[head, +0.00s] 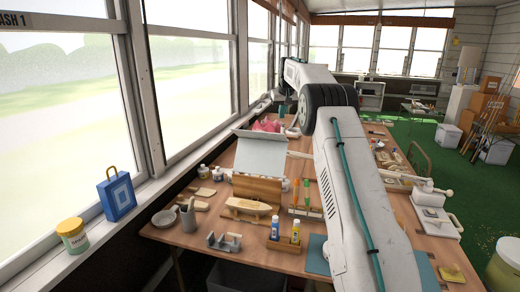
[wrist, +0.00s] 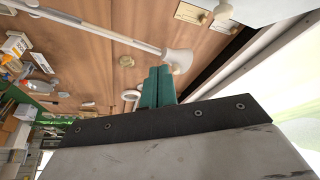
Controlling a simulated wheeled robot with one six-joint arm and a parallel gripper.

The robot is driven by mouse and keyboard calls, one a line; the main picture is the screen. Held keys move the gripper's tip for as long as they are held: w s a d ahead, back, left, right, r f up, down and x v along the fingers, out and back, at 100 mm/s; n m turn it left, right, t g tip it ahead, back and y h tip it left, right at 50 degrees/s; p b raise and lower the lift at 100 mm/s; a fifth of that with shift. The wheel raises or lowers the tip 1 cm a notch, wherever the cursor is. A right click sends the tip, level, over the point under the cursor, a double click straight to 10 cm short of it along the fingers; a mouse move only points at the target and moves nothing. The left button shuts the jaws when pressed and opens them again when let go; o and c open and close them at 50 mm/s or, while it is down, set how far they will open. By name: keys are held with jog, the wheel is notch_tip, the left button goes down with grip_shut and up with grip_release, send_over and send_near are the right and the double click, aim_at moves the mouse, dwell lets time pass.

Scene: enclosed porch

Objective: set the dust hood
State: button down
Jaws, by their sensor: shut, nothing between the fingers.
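In the wrist view, a white flared, cone-like piece (wrist: 178,61) sits on the end of a long pale pole (wrist: 115,37) above the wooden bench; it looks like the dust hood, though I cannot be sure. My gripper (wrist: 160,70) has teal fingers, shut and empty, with the tips close to the flared piece. I cannot tell whether they touch it. In the head view, my gripper (head: 283,109) is small, low over the far part of the bench near the windows.
The bench (head: 185,238) carries a raised pale grey panel (head: 275,153) above a wooden box, a wooden boat model (head: 248,207), small bottles and tools. A pink object (head: 266,125) lies beyond the panel.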

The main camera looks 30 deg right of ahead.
jog(key=shift+f, duration=0.1)
notch_tip(320, 180, down, 7)
dwell(1.2)
jog(key=shift+a, duration=0.1)
jog(key=shift+s+a+r, duration=0.25)
jog(key=shift+s+a, duration=0.95)
jog(key=shift+a, duration=0.15)
jog(key=shift+s+a+r, duration=0.25)
jog(key=shift+s+a, duration=0.9)
jog(key=shift+a, duration=0.15)
jog(key=shift+s+a+f, duration=0.15)
jog(key=shift+s+a, duration=1.5)
jog(key=shift+a, duration=0.2)
jog(key=shift+s+a, duration=1.85)
jog(key=shift+a, duration=0.3)
send_near(276, 136)
jog(key=shift+s+a+r, duration=0.15)
jog(key=shift+a+r, duration=0.25)
jog(key=shift+a, duration=0.35)
jog(key=shift+s+a+r, duration=0.15)
jog(key=shift+a+r, duration=0.2)
jog(key=shift+a, duration=0.4)
jog(key=shift+s+a+r, duration=0.15)
jog(key=shift+a+r, duration=0.25)
jog(key=shift+a, duration=0.35)
